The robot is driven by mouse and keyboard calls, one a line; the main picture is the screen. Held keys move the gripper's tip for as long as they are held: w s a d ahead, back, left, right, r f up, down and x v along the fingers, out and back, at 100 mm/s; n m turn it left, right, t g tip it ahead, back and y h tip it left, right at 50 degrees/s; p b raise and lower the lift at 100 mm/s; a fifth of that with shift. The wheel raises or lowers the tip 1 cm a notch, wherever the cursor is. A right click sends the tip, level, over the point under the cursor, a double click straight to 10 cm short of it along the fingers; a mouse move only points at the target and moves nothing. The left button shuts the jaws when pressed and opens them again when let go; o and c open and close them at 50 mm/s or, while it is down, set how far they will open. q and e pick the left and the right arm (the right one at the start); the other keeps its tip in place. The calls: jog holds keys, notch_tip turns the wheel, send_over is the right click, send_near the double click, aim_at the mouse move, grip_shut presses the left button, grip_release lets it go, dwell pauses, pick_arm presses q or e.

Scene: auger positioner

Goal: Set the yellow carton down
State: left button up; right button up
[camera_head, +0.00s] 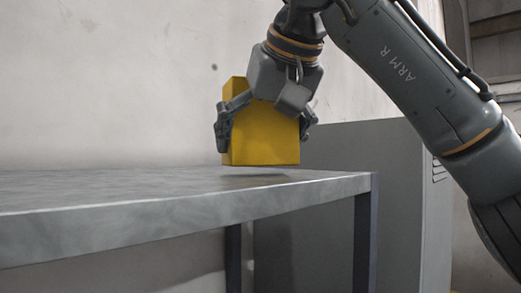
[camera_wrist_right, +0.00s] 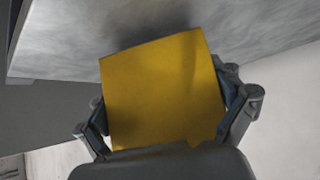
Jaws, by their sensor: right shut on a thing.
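The yellow carton (camera_head: 262,138) is upright in my right gripper (camera_head: 265,118), near the right end of the grey table (camera_head: 180,205). The gripper holds it from above, with one finger on each side, and is shut on it. A shadow lies on the tabletop below the carton, and the carton's bottom looks slightly above the surface. In the right wrist view the carton (camera_wrist_right: 163,92) fills the middle between the fingers, with the tabletop (camera_wrist_right: 75,40) beyond it. My left gripper is not in view.
The tabletop to the left of the carton is bare. The table's right edge and leg (camera_head: 365,235) are close to the carton. A grey cabinet (camera_head: 395,200) stands behind the table's right end. A pale wall (camera_head: 110,80) runs along the back.

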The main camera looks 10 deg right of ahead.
jog(key=shift+w+d+f, duration=0.1)
jog(key=shift+w+f, duration=0.05)
jog(key=shift+f, duration=0.45)
jog(key=o, duration=1.1)
jog(key=shift+f, duration=0.1)
jog(key=shift+o, duration=0.2)
